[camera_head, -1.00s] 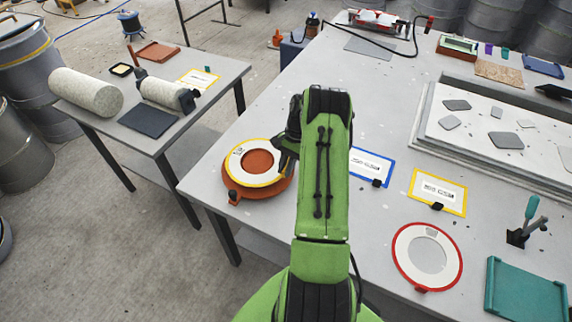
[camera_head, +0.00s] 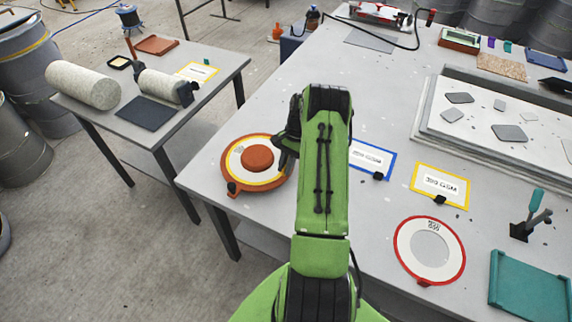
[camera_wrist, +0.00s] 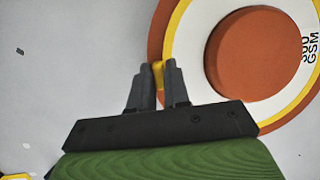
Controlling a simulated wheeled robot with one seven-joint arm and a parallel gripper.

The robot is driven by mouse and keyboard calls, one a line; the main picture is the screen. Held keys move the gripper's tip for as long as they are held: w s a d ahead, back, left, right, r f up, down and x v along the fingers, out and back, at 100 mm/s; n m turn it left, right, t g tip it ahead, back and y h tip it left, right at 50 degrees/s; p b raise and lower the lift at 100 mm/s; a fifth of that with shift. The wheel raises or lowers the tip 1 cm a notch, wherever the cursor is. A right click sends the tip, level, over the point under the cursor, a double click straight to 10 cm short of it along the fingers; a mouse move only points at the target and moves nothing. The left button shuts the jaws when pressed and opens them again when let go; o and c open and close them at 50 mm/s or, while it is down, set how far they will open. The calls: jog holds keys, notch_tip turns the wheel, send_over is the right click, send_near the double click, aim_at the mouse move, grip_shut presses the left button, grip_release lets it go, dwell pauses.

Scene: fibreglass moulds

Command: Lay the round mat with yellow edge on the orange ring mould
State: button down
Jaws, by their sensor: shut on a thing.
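The round mat with yellow edge (camera_head: 237,164) is white with a central hole. It lies over the orange ring mould (camera_head: 225,170) at the near left of the large table, and the mould's round orange boss (camera_head: 257,157) shows through the hole. The wrist view shows the mat (camera_wrist: 186,45) around the boss (camera_wrist: 258,55), with the mould's orange rim outside the yellow edge. My gripper (camera_wrist: 160,78) is shut on the mat's yellow tab at its edge. In the head view my gripper (camera_head: 285,162) is at the mat's right side, partly hidden by my arm.
A round red-edged mat (camera_head: 430,250) lies at the near right. Blue-edged (camera_head: 371,160) and yellow-edged (camera_head: 440,186) cards lie to the right of my arm. A teal tray (camera_head: 530,286) is at the right. A side table (camera_head: 190,118) with rolls stands at the left.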

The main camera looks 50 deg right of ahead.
jog(key=c, duration=1)
grip_release()
jog(key=p+v, duration=0.1)
jog(key=v, duration=1.4)
jog(key=shift+r+p, duration=0.35)
jog(key=shift+p, duration=0.05)
